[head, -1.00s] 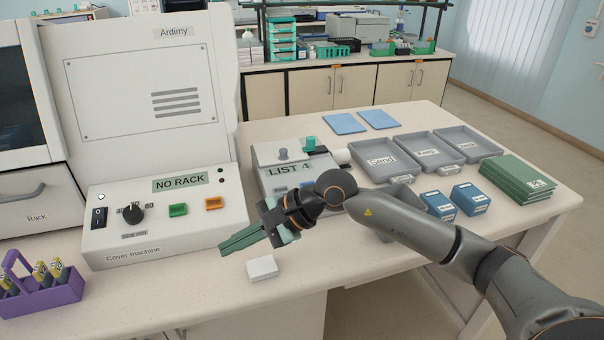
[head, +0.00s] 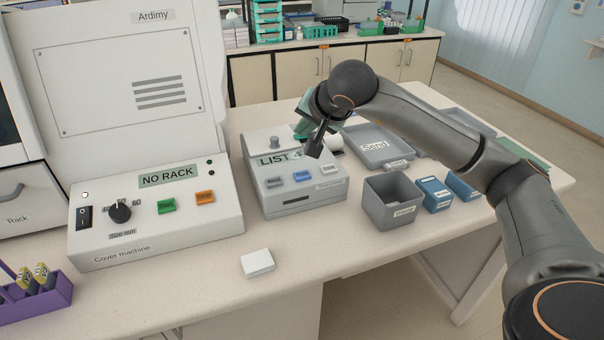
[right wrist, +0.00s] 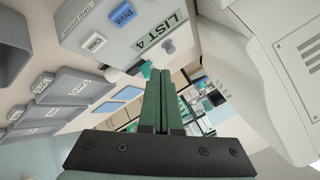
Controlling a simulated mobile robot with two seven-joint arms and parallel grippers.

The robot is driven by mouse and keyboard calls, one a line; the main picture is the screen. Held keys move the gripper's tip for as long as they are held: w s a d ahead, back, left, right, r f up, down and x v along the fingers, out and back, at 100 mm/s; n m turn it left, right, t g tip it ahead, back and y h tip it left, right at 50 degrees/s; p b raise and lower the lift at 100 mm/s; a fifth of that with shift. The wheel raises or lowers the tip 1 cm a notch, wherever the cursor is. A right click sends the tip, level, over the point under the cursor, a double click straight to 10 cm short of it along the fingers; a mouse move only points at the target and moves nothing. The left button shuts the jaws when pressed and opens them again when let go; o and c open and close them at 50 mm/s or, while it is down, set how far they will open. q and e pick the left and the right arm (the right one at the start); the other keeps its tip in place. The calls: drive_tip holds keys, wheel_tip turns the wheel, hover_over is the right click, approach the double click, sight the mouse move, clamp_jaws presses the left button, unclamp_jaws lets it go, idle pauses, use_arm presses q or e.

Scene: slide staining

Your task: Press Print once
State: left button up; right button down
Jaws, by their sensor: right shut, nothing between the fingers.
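The list printer (head: 300,208) is a grey box with a "LIST 4" display (head: 277,159) and a row of three buttons on its sloped front. The middle button is blue (head: 302,176); in the right wrist view the blue button reads "Print" (right wrist: 122,14). My right gripper (head: 316,130) is over the printer's right rear part, in front of the display's right end, apart from the buttons. Its fingers are mostly hidden in the head view. In the right wrist view the green fingers (right wrist: 166,95) are shut and empty. My left gripper is not in view.
The cover machine (head: 160,225), showing "NO RACK", stands left of the printer. A small white box (head: 257,263) lies in front. A grey bin (head: 391,205), blue boxes (head: 434,194) and grey trays (head: 381,152) stand to the right. The front bench is mostly clear.

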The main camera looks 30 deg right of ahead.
drive_tip(key=b, duration=0.6)
hover_over(304, 177)
wheel_tip(304, 177, down, 8)
drive_tip(key=shift+a+r, duration=0.1)
drive_tip(key=shift+r, duration=0.05)
drive_tip(key=shift+f+b, duration=0.35)
drive_tip(key=shift+f, duration=0.2)
drive_tip(key=shift+f, duration=0.1)
idle(1.1)
drive_tip(key=shift+f+b, duration=0.3)
drive_tip(key=shift+b, duration=0.1)
drive_tip(key=shift+f+b, duration=0.35)
drive_tip(key=shift+b, duration=0.05)
idle(0.4)
drive_tip(key=shift+r+p, duration=0.55)
drive_tip(key=shift+r, duration=0.2)
